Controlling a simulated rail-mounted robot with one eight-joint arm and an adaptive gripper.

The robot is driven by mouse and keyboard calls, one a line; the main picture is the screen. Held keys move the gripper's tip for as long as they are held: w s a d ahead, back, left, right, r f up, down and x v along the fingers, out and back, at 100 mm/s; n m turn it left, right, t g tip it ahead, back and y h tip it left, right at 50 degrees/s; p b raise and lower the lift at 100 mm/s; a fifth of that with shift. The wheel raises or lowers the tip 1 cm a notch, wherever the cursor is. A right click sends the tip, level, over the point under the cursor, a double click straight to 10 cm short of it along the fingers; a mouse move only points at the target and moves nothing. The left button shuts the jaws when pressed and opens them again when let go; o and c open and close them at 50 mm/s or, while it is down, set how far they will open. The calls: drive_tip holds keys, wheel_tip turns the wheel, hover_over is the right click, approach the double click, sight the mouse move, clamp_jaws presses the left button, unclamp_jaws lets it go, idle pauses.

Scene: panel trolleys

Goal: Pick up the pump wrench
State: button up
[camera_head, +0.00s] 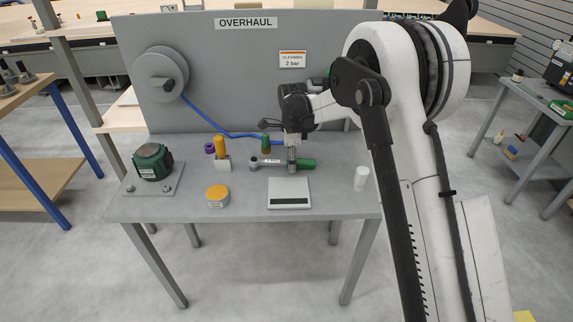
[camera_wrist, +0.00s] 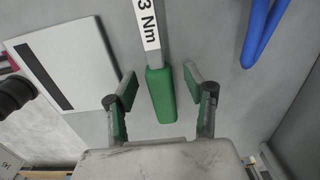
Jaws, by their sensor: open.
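The wrench with a green handle (camera_head: 306,165) lies on the grey bench, its shaft with a white label pointing left in the head view. In the wrist view the green handle (camera_wrist: 160,96) points towards my palm, and the label (camera_wrist: 148,25) ends in "3 Nm". My gripper (camera_head: 292,166) is above the wrench, pointing down. In the wrist view my gripper (camera_wrist: 160,77) is open, one green-padded finger on each side of the handle, with gaps on both sides. The wrench's far end is outside the wrist view.
A flat white device (camera_head: 289,193) with a dark strip lies in front of the wrench. A blue hose (camera_head: 207,119) runs behind it. A white cup (camera_head: 361,178) stands right, a yellow-lidded tin (camera_head: 217,196) front left, and a green pump (camera_head: 152,161) far left.

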drive_tip(key=shift+f, duration=0.5)
drive_tip(key=shift+c, duration=0.5)
clamp_jaws()
drive_tip(key=shift+r, duration=0.1)
